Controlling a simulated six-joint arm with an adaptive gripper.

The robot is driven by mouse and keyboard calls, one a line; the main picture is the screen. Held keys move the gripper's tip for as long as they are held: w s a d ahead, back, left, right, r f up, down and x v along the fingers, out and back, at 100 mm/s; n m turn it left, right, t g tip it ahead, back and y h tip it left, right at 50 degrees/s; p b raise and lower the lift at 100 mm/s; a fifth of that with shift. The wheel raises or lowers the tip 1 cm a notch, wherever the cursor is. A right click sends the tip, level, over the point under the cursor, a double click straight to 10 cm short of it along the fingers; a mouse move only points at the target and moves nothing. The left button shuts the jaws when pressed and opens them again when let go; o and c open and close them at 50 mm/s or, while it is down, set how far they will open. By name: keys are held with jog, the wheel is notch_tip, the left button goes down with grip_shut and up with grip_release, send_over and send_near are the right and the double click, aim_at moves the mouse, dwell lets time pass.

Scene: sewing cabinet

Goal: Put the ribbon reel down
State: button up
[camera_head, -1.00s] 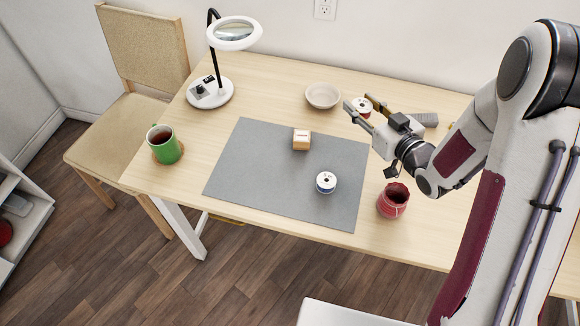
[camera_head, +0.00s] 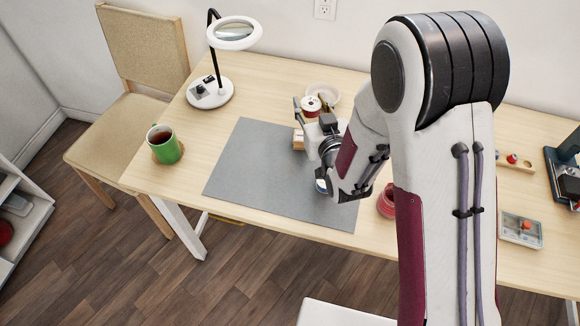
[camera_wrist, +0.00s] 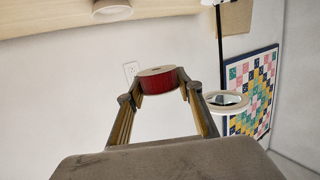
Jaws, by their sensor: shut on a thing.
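The ribbon reel (camera_head: 311,106) has white flanges, and in the wrist view the reel (camera_wrist: 157,80) shows dark red ribbon. My gripper (camera_head: 313,103) is shut on it, one finger on each side, as the wrist view of my gripper (camera_wrist: 160,92) also shows. In the head view the reel appears in front of the bowl and beyond the back edge of the grey mat (camera_head: 255,170). It looks held above the table; the exact height is unclear. A second reel, white and blue (camera_head: 321,186), is on the mat, mostly hidden by my arm.
A light wooden block (camera_head: 298,139) is partly hidden behind my gripper. A cream bowl (camera_head: 329,94) stands behind. A red mug (camera_head: 386,204) is partly covered by my arm. A green mug (camera_head: 165,147) and a magnifier lamp (camera_head: 210,92) stand left. The mat's left half is clear.

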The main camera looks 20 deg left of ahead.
jog(key=s+a+m+h, duration=0.1)
jog(key=s+a, duration=0.4)
jog(key=m+t+h, duration=0.1)
jog(key=m+h, duration=0.1)
jog(key=h, duration=0.1)
send_over(274, 183)
notch_tip(274, 183, down, 8)
jog(key=shift+r, duration=0.25)
dwell(0.3)
dwell(0.4)
jog(key=shift+f, duration=2.9)
jog(key=shift+f, duration=0.15)
jog(key=shift+f, duration=1.95)
jog(key=shift+f, duration=0.1)
